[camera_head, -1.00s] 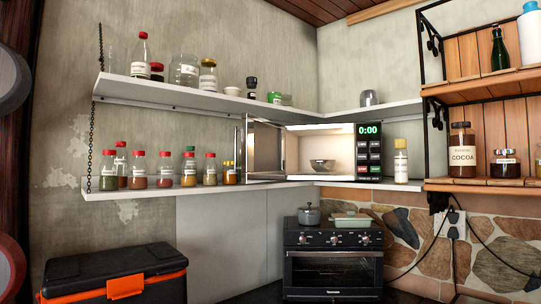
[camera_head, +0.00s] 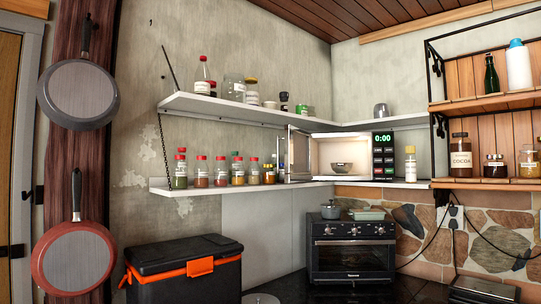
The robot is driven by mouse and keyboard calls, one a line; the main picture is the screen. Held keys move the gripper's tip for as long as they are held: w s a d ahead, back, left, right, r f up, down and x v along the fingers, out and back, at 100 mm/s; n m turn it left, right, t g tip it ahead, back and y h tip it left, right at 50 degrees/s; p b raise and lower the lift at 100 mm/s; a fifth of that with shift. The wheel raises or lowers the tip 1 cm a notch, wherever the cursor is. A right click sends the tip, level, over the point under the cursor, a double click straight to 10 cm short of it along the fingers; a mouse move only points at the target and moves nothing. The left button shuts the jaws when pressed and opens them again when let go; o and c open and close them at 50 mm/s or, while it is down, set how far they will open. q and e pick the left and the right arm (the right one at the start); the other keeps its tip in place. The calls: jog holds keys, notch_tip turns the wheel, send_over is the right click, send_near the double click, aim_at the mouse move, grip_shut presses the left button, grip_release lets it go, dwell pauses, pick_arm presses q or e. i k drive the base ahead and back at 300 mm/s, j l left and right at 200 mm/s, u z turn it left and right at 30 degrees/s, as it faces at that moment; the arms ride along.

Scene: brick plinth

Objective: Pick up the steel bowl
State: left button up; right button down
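The steel bowl (camera_head: 341,168) is small and silver and sits inside the open microwave (camera_head: 383,158) on the corner shelf. The microwave door (camera_head: 299,155) is swung open to the left, and its display reads 0:00. Neither of my grippers shows in the head view, so their state and their distance from the bowl cannot be seen.
The lower shelf (camera_head: 220,188) holds several spice jars left of the microwave. A toaster oven (camera_head: 351,249) with a pot (camera_head: 330,210) on top stands below. A black and orange box (camera_head: 185,265) is at lower left. Two pans hang at far left.

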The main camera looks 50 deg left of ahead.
aim_at(338, 168)
jog(key=k+j+u, duration=0.3)
jog(key=k+j, duration=0.4)
jog(key=j+u, duration=0.25)
jog(key=j, duration=0.95)
jog(key=i+j, duration=0.1)
jog(key=j, duration=0.4)
jog(key=i+j+u, duration=0.1)
jog(key=j, duration=0.35)
